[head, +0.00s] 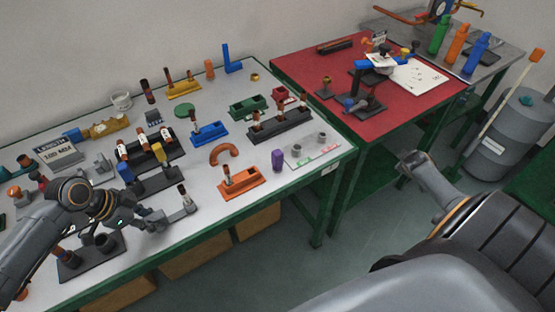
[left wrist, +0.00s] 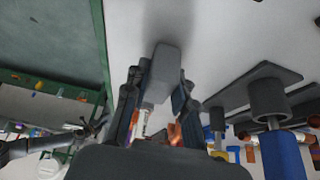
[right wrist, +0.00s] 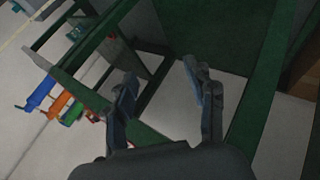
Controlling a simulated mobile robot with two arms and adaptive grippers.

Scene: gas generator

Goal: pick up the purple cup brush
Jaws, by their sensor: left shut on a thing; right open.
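A purple cylinder (head: 277,160), the only purple thing I can make out as the cup brush, stands on the grey table near its right end. My left gripper (head: 187,205) is low over the front middle of the table, left of the purple cylinder and well apart from it. In the left wrist view, the left gripper (left wrist: 163,88) is shut on a grey block-like piece (left wrist: 163,72). My right gripper (right wrist: 165,82) is open and empty, away from the grey table top.
An orange holder (head: 241,184) stands between my left gripper and the purple cylinder. A pale tray with grey cups (head: 318,152) is right of the cylinder. Blue (head: 210,134) and black holders stand behind. A red-topped table (head: 310,62) adjoins at the right.

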